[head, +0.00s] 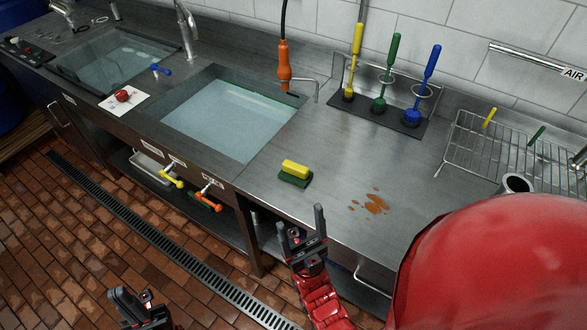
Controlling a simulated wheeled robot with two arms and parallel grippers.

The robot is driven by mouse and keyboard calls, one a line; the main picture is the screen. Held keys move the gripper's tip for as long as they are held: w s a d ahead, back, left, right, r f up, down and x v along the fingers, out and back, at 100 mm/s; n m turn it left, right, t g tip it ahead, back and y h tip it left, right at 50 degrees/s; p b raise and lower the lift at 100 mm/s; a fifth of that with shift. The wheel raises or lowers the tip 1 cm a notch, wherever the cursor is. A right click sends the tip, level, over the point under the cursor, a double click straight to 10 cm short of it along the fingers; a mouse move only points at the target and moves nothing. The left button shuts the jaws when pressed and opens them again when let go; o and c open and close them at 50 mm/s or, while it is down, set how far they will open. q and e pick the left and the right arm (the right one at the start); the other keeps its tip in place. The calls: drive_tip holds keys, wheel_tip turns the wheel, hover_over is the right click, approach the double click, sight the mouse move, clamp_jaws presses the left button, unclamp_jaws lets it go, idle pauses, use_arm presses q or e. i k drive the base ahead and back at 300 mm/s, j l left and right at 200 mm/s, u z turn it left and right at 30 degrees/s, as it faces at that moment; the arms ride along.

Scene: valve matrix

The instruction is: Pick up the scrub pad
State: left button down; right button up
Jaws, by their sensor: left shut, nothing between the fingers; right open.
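The scrub pad (296,169), a yellow block over a green layer, lies on the steel counter to the right of the right sink. My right gripper (302,222) is open and empty, with its fingers pointing up in the picture. It shows just below the pad at the counter's front edge, apart from it. My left gripper (127,297) is shut and empty at the lower left, over the tiled floor and far from the pad.
A brown stain (371,203) is right of the pad. Behind stand yellow, green and blue brushes (424,82) on a dark mat. A wire rack (490,150) and metal cup (515,184) are at right. A water-filled sink (228,115) is left.

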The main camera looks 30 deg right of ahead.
sight(300, 175)
drive_tip(key=z, duration=1.05)
